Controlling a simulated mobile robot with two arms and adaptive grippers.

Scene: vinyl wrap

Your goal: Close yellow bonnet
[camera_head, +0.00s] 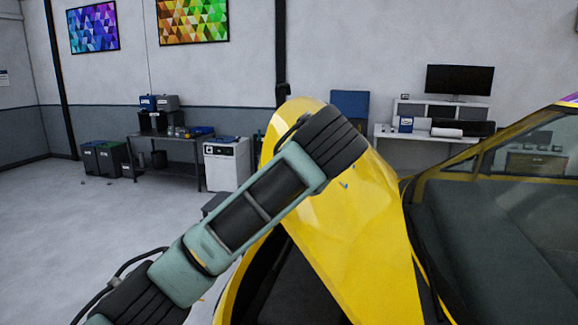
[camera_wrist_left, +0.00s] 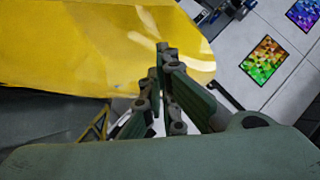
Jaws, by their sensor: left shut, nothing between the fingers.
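The yellow bonnet (camera_head: 352,215) stands raised and tilted in the middle of the head view, with a dark opening below its left edge. My left arm reaches up from the lower left across its upper part. In the left wrist view, the bonnet (camera_wrist_left: 90,50) fills the upper left. My left gripper (camera_wrist_left: 162,48) is shut and empty, its fingertips overlapping the bonnet's edge in the picture. I cannot tell whether they touch it. In the head view the left fingers are mostly hidden behind the arm. My right gripper is not in view.
The car's windshield (camera_head: 500,210) and yellow frame fill the right side. A dark table with boxes (camera_head: 175,138), a white cabinet (camera_head: 227,163) and a desk with a monitor (camera_head: 459,80) stand along the back wall. The floor (camera_head: 70,220) at left is clear.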

